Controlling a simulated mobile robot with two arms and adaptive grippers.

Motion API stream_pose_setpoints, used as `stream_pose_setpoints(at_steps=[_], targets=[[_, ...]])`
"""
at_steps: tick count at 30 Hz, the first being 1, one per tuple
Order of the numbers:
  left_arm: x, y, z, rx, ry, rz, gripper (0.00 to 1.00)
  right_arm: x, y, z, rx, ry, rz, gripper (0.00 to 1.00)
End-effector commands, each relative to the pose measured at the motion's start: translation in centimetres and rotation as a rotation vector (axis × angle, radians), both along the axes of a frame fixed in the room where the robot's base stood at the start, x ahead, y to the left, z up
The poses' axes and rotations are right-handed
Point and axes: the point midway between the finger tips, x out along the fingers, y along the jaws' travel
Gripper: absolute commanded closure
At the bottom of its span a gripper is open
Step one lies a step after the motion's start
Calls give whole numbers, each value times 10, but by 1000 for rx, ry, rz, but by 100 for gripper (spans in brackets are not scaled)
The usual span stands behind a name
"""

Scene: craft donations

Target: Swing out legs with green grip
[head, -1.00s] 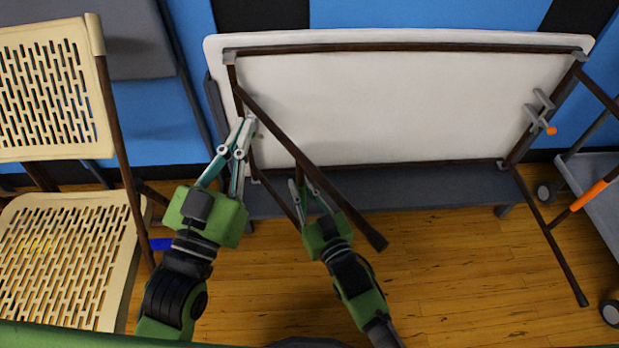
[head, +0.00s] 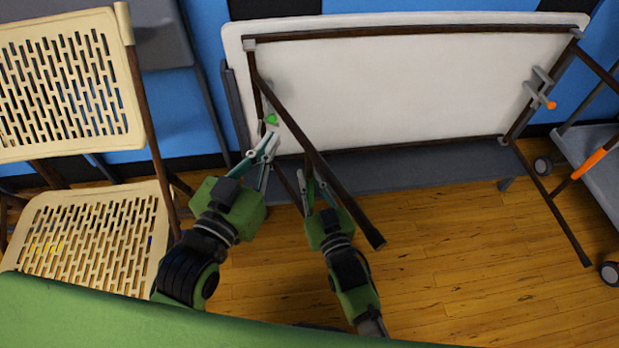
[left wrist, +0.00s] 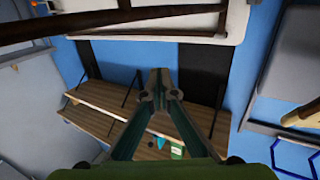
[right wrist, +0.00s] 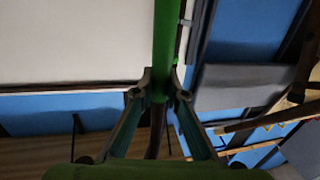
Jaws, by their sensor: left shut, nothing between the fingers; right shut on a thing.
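A folding table with a white top (head: 400,95) stands on its long edge, dark brown frame facing me. Its left legs (head: 345,202) slant outward from the left end. The green grip (right wrist: 164,45) on their bar stands between my right gripper's fingers in the right wrist view. My right gripper (head: 308,188) is shut on that grip. A latch with a green knob (head: 271,118) sits at the table's left end. My left gripper (head: 270,140) is shut and empty just below the knob, and it also shows in the left wrist view (left wrist: 160,85).
The right legs (head: 552,205) also slant out, with an orange grip (head: 590,165) and an orange-knobbed latch (head: 540,90). A cream folding chair (head: 85,225) stands left, a grey wheeled cart (head: 590,150) right. A grey bench (head: 420,173) lies below the table. Wooden floor is open in front.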

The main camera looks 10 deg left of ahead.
Motion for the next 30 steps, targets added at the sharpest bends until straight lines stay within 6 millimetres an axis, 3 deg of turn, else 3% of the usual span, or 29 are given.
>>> stream_pose_setpoints(at_steps=[1, 3, 4, 17, 30], targets=[[0, 0, 0, 0, 0, 0, 100, 1, 0, 1, 1, -3, -1, 100], [0, 0, 0, 0, 0, 0, 100, 1, 0, 1, 2, -2, -1, 75], [0, 0, 0, 0, -1, 0, 100, 1, 0, 1, 2, -2, -1, 70], [0, 0, 0, 0, -2, 0, 100, -7, -4, -1, 0, 1, -1, 70], [0, 0, 0, 0, -2, 0, 100, -84, -41, -1, -1, 2, 0, 70]])
